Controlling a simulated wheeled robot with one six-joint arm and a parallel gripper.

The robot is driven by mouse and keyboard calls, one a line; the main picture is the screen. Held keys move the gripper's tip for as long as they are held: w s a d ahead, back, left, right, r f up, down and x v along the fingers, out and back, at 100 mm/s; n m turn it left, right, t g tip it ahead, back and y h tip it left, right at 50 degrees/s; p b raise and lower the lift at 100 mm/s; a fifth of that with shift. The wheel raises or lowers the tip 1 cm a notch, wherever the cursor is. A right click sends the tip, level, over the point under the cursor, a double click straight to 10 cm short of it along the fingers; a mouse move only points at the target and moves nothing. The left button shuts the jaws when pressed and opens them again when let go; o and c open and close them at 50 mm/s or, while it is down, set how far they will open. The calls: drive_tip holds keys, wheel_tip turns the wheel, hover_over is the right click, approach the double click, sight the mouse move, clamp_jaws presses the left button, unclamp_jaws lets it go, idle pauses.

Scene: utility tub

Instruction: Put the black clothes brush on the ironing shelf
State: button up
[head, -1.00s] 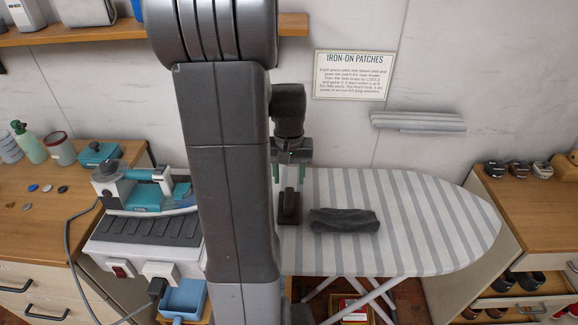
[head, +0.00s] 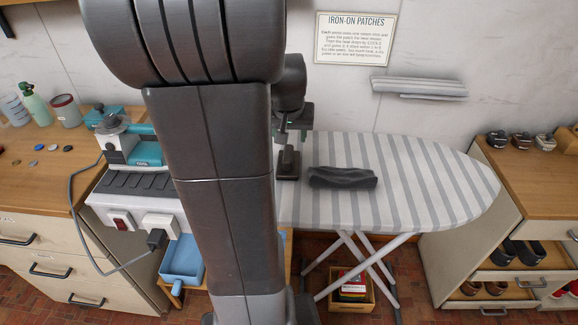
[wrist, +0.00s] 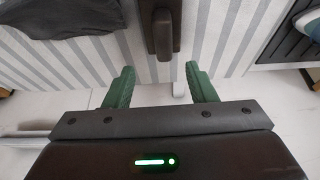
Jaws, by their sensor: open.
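The black clothes brush (head: 288,164) appears to be the dark piece with a narrow handle on the left part of the striped ironing board. It also shows at the top middle of the wrist view (wrist: 163,28), handle end toward me. My gripper (wrist: 160,85) is open and empty, its green fingers apart; the handle end lies beyond the fingertips, in line with the gap, not between them. In the head view my gripper (head: 293,133) is just behind the brush, partly hidden by my arm. I cannot tell for sure which surface is the ironing shelf.
A dark folded cloth (head: 343,178) lies right of the brush on the ironing board (head: 430,190). The iron (head: 130,145) and its station stand left, with a hanging cord. A pale wall fixture (head: 418,87) is behind the board. The board's right half is clear.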

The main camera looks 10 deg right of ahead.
sight(288, 153)
drive_tip(key=x, duration=0.8)
drive_tip(key=shift+a+f, duration=0.3)
drive_tip(key=shift+f, duration=0.05)
drive_tip(key=shift+x, duration=0.8)
drive_tip(key=shift+w, duration=0.1)
drive_tip(key=shift+r, duration=0.1)
clamp_jaws()
